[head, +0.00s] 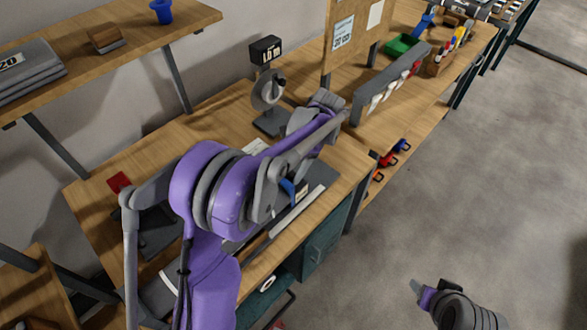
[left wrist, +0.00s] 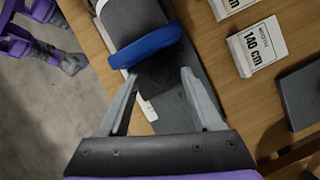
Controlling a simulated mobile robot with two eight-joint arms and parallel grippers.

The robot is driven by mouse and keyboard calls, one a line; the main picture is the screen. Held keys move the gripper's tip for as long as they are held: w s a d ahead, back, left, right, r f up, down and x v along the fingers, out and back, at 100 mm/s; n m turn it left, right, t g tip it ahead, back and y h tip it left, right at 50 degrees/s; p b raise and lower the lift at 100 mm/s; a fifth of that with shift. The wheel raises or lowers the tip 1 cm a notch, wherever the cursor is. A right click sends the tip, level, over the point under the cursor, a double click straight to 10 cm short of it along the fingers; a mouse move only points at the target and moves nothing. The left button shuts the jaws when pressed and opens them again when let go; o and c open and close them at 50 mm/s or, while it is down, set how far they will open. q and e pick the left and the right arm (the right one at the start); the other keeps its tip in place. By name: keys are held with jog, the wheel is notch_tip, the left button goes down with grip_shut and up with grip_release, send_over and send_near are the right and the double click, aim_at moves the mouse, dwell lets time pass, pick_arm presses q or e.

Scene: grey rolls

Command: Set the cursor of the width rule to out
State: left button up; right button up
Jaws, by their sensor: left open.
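A blue part (left wrist: 148,47), perhaps the cursor, stands against a dark grey rounded body in the left wrist view; a blue piece (head: 287,187) also shows beside my arm in the head view. A pale strip (head: 300,210), which looks like the rule, lies along the bench's front edge. My left gripper (left wrist: 160,76) is open, its fingertips either side of a spot just short of the blue part; whether they touch it I cannot tell. In the head view my arm hides much of the strip. My right gripper (head: 417,286) hangs over the floor, its fingers too small to judge.
Cards, one reading 140 cm (left wrist: 257,46), stand on the wooden bench beside the strip. A grey stand with a dark display (head: 265,50), a green bin (head: 401,45) and a slotted grey rack (head: 390,85) stand further back. The floor (head: 480,170) at right is clear.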

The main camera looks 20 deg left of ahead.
pick_arm(q)
jog(key=shift+a+f, duration=0.1)
jog(key=shift+f, duration=0.1)
jog(key=shift+c, duration=0.2)
grip_shut()
dwell(1.2)
